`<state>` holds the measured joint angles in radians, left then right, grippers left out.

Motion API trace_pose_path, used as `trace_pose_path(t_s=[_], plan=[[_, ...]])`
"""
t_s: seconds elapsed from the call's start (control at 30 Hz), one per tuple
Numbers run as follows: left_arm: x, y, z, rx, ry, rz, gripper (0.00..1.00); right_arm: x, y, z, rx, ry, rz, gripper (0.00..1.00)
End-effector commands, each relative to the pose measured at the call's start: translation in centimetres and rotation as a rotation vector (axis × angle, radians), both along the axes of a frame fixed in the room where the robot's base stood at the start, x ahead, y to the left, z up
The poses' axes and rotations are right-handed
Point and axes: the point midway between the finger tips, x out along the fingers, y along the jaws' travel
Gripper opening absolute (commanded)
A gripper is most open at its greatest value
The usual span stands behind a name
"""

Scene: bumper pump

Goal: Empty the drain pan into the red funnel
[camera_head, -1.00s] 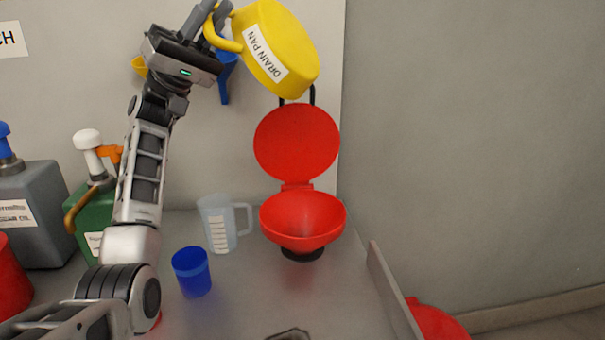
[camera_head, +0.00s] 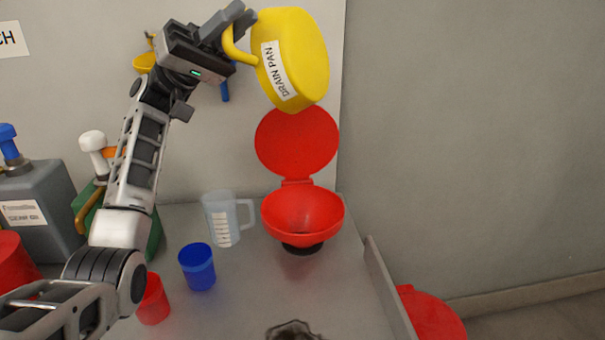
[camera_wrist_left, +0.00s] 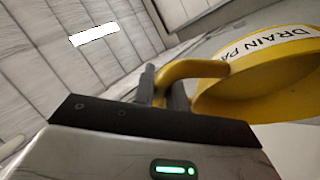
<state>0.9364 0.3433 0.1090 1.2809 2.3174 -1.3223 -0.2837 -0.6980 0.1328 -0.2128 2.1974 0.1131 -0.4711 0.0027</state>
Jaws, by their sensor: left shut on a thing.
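The yellow drain pan (camera_head: 305,60), labelled DRAIN PAN, is held up in the air, tipped steeply on its side. My left gripper (camera_head: 236,28) is shut on its handle, which also shows between the fingers in the left wrist view (camera_wrist_left: 172,85). The red funnel (camera_head: 303,215) stands on the bench below the pan, its round red lid (camera_head: 297,142) swung up behind it. The pan is above the lid and apart from the funnel bowl. The inside of the pan is hidden, and no liquid shows. My right gripper is not in view.
A clear measuring jug (camera_head: 221,218), a blue cup (camera_head: 197,267) and a red cup (camera_head: 153,300) stand left of the funnel. A grey pump bottle (camera_head: 40,215) stands at the left. A low raised edge (camera_head: 388,290) bounds the bench at right, with a red object (camera_head: 432,315) beyond.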

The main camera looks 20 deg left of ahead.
Motion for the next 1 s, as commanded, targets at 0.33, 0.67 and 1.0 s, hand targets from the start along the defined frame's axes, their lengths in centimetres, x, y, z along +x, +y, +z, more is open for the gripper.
trace_pose_path(t_s=[0.33,0.67,1.0], plan=[[-0.7,-2.8,-0.2,0.158,-0.018,-0.031,0.0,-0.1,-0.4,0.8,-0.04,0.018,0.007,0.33],[-0.7,-2.8,-0.2,0.156,-0.018,-0.031,0.0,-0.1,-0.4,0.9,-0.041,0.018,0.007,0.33],[-0.7,-2.8,-0.2,0.155,-0.017,-0.031,0.0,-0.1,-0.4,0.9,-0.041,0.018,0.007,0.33]])
